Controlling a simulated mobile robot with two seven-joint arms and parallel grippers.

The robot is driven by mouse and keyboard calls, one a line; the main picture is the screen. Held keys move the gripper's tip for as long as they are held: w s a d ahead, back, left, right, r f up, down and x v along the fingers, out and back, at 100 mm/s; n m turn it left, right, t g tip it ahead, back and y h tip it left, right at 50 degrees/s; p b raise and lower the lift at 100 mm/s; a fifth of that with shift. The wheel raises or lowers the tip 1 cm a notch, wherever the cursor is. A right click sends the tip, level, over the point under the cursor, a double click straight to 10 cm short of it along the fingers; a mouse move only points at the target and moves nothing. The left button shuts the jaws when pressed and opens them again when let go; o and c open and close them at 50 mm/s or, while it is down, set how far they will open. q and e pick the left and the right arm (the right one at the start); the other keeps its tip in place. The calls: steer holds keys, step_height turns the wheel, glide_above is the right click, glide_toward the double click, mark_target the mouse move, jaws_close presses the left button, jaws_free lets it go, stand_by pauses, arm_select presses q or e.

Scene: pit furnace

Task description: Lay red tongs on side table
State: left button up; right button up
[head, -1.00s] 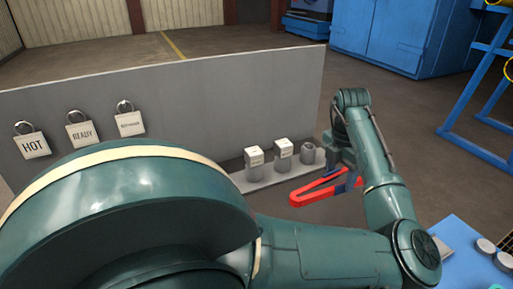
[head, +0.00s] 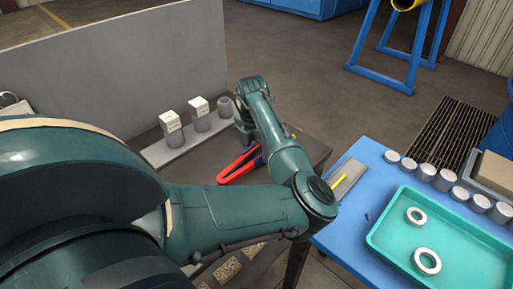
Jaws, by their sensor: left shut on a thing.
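The red tongs (head: 236,168) are above the dark table (head: 312,147) beside the grey panel. Only a red V-shaped part of them shows; the rest is behind my arm. My left gripper (head: 256,148) is shut on the tongs, its fingers mostly hidden by my arm. A blue-topped side table (head: 345,235) stands at the right, with bare blue surface along its left part. My right gripper is not in view.
On the blue table are a teal tray (head: 385,212) with two metal rings, several grey cylinders (head: 426,172) and a flat grey piece (head: 347,180) with a yellow strip. Capped grey pots (head: 172,131) stand on a ledge by the panel (head: 120,75). A gap separates the tables.

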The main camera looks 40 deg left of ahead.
arm_select(q)
steer(key=o, duration=0.6)
step_height(320, 180, up, 12)
steer(key=shift+s, duration=0.4)
steer(key=shift+a, duration=0.15)
stand_by(0.3)
